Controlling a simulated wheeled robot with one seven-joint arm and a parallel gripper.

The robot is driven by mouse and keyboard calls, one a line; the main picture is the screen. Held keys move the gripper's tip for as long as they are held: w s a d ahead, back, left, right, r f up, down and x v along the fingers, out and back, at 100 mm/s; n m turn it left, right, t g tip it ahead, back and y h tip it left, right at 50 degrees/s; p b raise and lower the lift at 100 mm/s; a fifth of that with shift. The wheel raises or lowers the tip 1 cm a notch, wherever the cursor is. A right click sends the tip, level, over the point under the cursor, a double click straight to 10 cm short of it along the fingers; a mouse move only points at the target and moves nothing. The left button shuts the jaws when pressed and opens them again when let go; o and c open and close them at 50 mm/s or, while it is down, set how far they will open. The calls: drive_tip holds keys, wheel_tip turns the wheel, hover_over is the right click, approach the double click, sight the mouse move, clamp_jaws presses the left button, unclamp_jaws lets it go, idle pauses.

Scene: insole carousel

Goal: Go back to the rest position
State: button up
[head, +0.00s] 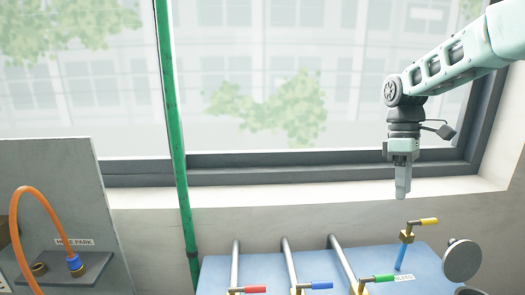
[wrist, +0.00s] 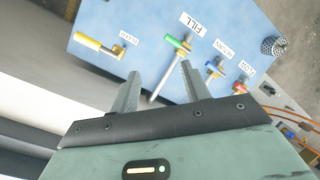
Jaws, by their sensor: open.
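My gripper (head: 402,185) hangs from the arm at the right of the head view, fingers pointing down, in front of the window. It is above the blue panel (head: 262,262) and touches nothing. In the wrist view my gripper (wrist: 158,88) has its two fingers apart with nothing held between them. The blue panel (wrist: 150,20) with its valves lies beyond the fingertips there.
The panel carries yellow (head: 428,221), green (head: 384,278), blue (head: 318,286) and red (head: 255,290) valve handles. A green vertical pipe (head: 176,130) stands left of centre. An orange hose (head: 40,198) is at the hose park (head: 75,268). A round grey disc (head: 461,260) is at right.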

drive_tip(key=s+a+f+t+b, duration=0.1)
drive_tip(key=s+a+f, duration=0.2)
drive_tip(key=s+a, duration=0.55)
drive_tip(key=s+a+f+t+b, duration=0.1)
drive_tip(key=s+a+f+b, duration=0.15)
drive_tip(key=s+a, duration=0.55)
drive_tip(key=s+a+f, duration=0.1)
drive_tip(key=s+f, duration=0.1)
drive_tip(key=s, duration=0.4)
drive_tip(key=s+a+f+m+t, duration=0.1)
drive_tip(key=s+f, duration=0.2)
drive_tip(key=s, duration=0.4)
drive_tip(key=shift+a+f+m+y, duration=0.3)
drive_tip(key=shift+a+f+y, duration=0.05)
drive_tip(key=shift+a+y, duration=0.05)
